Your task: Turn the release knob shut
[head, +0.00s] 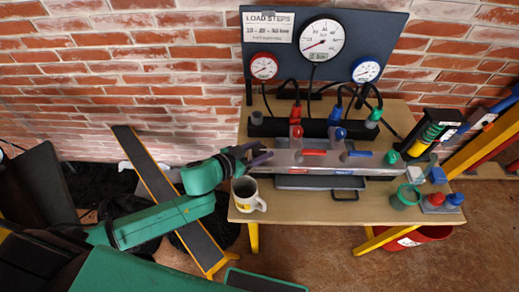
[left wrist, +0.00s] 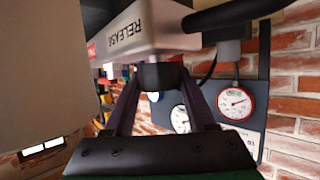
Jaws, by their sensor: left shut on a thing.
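The release knob (left wrist: 162,75) is a short black cylinder at the end of a grey metal block (left wrist: 150,30) marked RELEASE in the left wrist view. My left gripper (head: 262,156) is at the left end of this block (head: 340,168) in the head view. Its two dark fingers are shut on the knob, one on each side. In the head view the gripper hides the knob. The knob's turn angle cannot be read. My right gripper is not in view.
A mug (head: 245,194) stands close below my left gripper on the wooden table (head: 310,208). A gauge board (head: 290,70) with hoses stands behind. A green cup (head: 406,197) stands at the right.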

